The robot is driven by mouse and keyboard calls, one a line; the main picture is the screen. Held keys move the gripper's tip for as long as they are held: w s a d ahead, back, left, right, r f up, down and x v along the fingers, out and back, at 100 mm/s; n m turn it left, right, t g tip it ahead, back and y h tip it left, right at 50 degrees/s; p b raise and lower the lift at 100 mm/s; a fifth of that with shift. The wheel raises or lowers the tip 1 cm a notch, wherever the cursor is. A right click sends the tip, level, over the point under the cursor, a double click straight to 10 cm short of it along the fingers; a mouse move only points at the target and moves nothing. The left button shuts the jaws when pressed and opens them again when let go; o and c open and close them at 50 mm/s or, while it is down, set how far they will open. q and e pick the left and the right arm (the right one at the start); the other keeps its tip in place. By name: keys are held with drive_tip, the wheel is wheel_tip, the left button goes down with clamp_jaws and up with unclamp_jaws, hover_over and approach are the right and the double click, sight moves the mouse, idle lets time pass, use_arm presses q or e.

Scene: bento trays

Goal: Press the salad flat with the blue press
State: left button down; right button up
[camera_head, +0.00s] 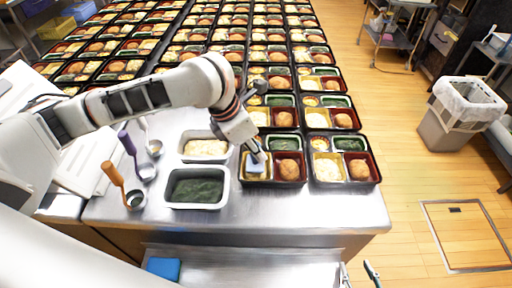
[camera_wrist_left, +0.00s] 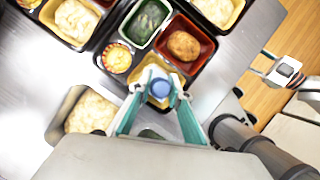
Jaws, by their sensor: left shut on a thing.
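My left gripper (camera_head: 257,156) is shut on the blue press (camera_head: 256,167), its flat end pointing down. The press is over the yellow compartment of the front-row bento tray (camera_head: 273,185), left of the red compartment with a brown croquette. In the left wrist view the blue press (camera_wrist_left: 158,88) sits between the teal fingers and covers most of the yellow compartment (camera_wrist_left: 153,66). The salad beneath is mostly hidden, and I cannot tell whether the press touches it. My right gripper (camera_head: 358,275) shows only its fingertips at the bottom edge, spread apart with nothing between them.
A pan of pale salad (camera_head: 206,147) and a pan of dark greens (camera_head: 196,188) stand left of the tray. An orange-handled scoop (camera_head: 113,174) and a purple-handled scoop (camera_head: 128,142) are further left. Another filled tray (camera_head: 344,185) is close on the right. Many trays fill the back.

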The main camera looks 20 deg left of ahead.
use_arm(q)
drive_tip(key=shift+f, duration=0.4)
drive_tip(key=shift+f+b, duration=0.3)
drive_tip(key=shift+f, duration=0.15)
idle(0.4)
drive_tip(key=shift+f+p, duration=0.1)
drive_tip(key=shift+p, duration=0.55)
idle(1.1)
drive_tip(key=shift+s+f+p, duration=0.1)
drive_tip(key=shift+f+p, duration=0.25)
drive_tip(key=shift+p, duration=0.2)
idle(1.9)
drive_tip(key=shift+r+p, duration=1.25)
drive_tip(key=shift+r, duration=2.85)
